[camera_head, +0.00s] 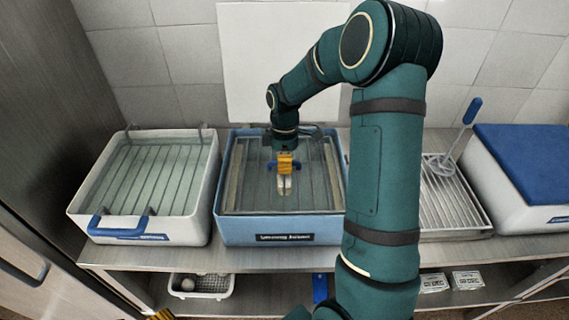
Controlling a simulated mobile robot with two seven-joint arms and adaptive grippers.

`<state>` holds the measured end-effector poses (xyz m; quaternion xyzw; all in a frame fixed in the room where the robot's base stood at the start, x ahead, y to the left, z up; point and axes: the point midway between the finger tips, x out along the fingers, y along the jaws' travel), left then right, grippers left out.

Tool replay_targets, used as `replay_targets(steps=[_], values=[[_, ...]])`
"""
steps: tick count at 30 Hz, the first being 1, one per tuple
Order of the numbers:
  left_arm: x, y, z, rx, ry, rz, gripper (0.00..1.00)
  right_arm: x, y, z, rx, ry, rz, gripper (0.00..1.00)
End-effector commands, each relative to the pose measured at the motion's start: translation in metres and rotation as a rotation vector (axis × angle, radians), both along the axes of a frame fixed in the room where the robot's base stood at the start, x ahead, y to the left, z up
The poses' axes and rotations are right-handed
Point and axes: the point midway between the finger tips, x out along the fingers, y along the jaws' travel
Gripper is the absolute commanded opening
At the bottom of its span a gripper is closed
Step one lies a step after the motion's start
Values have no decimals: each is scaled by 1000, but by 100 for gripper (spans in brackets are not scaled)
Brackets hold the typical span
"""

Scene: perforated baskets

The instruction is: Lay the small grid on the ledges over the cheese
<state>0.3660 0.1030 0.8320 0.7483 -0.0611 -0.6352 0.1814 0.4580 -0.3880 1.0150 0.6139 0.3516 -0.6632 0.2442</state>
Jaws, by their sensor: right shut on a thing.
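The blue tub (265,231) stands in the middle of the steel counter with liquid inside and pale ledges (234,186) along its sides. A slatted grid, apparently the small grid (312,190), shows within the tub's outline; whether it touches the ledges I cannot tell. My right gripper (285,186) reaches down over the tub, shut on the grid's blue handle (270,166), which shows on both sides of the orange finger parts. I cannot make out the cheese. Only an orange bit of my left gripper (161,315) shows at the bottom edge.
A white tub (80,215) with a blue-handled grid stands at left. At right are a metal draining tray (470,215), a blue-handled tool (470,112) and a blue-lidded white box (500,200). A white basket (190,294) sits on the lower shelf.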

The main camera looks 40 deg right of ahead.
Motion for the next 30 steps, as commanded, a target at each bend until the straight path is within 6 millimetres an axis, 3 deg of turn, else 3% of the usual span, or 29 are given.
replay_targets(steps=[30], values=[[0, 0, -6, 0, 0, 0, 100, 0, 0, -10, -1, -1, 0, 0]])
